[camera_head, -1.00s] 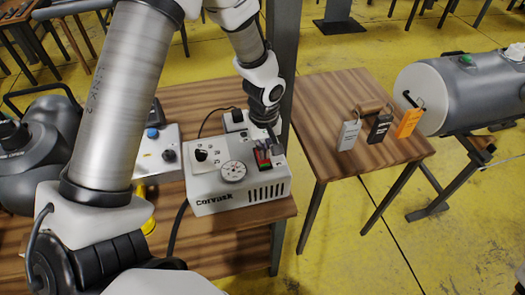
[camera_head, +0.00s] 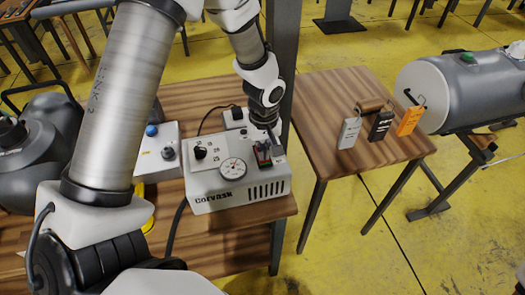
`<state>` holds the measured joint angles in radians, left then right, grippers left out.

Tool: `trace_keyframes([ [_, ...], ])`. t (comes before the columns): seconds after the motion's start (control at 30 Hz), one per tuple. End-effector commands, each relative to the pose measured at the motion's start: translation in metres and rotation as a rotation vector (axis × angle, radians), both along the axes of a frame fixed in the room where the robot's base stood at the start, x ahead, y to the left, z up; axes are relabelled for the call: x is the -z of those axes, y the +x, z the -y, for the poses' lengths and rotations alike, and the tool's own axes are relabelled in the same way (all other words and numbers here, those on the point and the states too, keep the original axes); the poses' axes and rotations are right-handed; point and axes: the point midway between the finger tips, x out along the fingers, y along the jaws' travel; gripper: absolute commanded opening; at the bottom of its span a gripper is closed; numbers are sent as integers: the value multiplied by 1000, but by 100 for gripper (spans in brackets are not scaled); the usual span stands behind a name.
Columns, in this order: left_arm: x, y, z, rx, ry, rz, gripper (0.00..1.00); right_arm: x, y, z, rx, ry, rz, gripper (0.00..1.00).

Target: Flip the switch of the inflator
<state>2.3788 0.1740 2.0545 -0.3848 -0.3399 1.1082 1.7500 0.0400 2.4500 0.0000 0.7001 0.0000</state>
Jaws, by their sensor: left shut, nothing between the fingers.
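The inflator (camera_head: 215,188) is a white box marked Corvask on the wooden table, with a round gauge (camera_head: 233,169), a black knob (camera_head: 200,153) and vent slots on its front. Its switch (camera_head: 263,158) is a small dark rocker with some red showing, at the right of the sloped top face. My left gripper (camera_head: 267,143) is shut and empty, pointing down right at the switch. Its fingertips partly cover the switch; I cannot tell for sure whether they touch it. My right gripper is not in view.
A second control box (camera_head: 158,155) with a blue button stands left of the inflator. A side table (camera_head: 345,95) at the right holds grey, black and orange tags. A grey tank (camera_head: 460,90) stands further right. A dark post rises close behind my left wrist.

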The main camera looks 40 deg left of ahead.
Motion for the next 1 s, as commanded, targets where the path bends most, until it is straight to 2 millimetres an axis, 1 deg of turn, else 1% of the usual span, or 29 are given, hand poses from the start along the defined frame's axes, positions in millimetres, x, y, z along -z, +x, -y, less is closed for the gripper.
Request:
trace_keyframes([
  [0.1, 3, 0, 0, 0, 0, 0, 0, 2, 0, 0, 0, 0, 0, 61],
  [0.23, -2, 0, 0, 0, 0, 0, 0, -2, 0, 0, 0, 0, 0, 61],
  [0.9, -67, 0, 0, 1, 0, 0, 0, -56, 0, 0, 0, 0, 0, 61],
  [1.0, -70, 0, 0, 0, 0, 0, 0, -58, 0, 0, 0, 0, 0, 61],
])
